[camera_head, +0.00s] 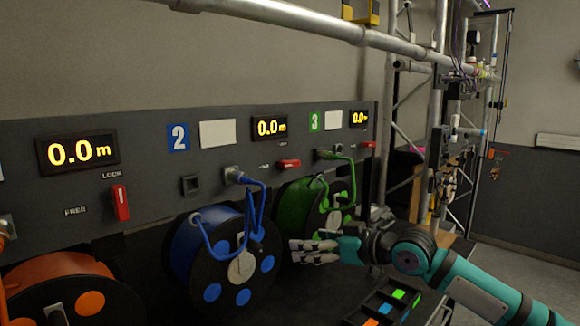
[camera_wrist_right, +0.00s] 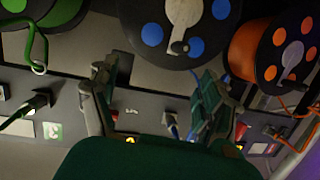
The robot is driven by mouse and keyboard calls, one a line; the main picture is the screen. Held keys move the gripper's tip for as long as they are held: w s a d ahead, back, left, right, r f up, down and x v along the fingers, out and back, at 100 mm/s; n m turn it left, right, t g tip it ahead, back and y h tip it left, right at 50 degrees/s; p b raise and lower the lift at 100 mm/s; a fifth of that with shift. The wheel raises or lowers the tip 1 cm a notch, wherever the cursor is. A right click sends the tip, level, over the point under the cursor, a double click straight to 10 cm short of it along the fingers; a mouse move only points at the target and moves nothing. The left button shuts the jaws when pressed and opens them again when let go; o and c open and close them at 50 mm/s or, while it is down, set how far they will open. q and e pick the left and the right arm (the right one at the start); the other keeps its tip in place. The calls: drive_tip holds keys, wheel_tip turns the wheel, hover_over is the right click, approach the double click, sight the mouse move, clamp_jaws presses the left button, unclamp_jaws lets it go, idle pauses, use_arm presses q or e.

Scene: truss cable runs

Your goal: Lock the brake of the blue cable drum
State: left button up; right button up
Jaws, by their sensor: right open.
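The blue cable drum (camera_head: 187,247) stands below the panel marked 2, with blue cable looped over its front; it also shows at the top of the right wrist view (camera_wrist_right: 152,22). A red brake lever (camera_head: 289,163) lies roughly sideways on the panel, up and right of the drum, under the middle display. A small red lever (camera_wrist_right: 115,115) shows near the left finger in the wrist view. My right gripper (camera_head: 294,250) is open and empty, pointing left, right of the blue drum's face and below the lever, apart from it. My left gripper is out of view.
The orange drum (camera_head: 62,264) is at left, with an upright red lever (camera_head: 121,203) beside LOCK and FREE labels. The green drum (camera_head: 291,214) is behind my right gripper. A tray with coloured squares (camera_head: 372,322) lies below my right arm. A metal truss (camera_head: 408,125) stands at right.

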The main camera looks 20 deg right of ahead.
sight(293, 165)
drive_tip(key=s+d+r+m+t, duration=0.1)
drive_tip(key=d+r+t, duration=0.1)
drive_tip(key=d+r, duration=0.35)
drive_tip(key=d+r+m+t, duration=0.1)
drive_tip(key=d+r, duration=0.1)
drive_tip(key=r, duration=0.6)
drive_tip(key=p+x, duration=0.2)
drive_tip(key=x, duration=0.3)
drive_tip(key=p+x, duration=0.2)
drive_tip(key=x, duration=0.4)
drive_tip(key=p+x, duration=0.2)
drive_tip(key=x, duration=0.3)
drive_tip(key=shift+w+d+r+p, duration=0.2)
drive_tip(key=shift+w+p, duration=0.15)
drive_tip(key=shift+w, duration=0.1)
drive_tip(key=shift+w+a+f, duration=0.1)
drive_tip(key=shift+w+a, duration=0.1)
drive_tip(key=shift+w, duration=0.2)
drive_tip(key=c, duration=1.2)
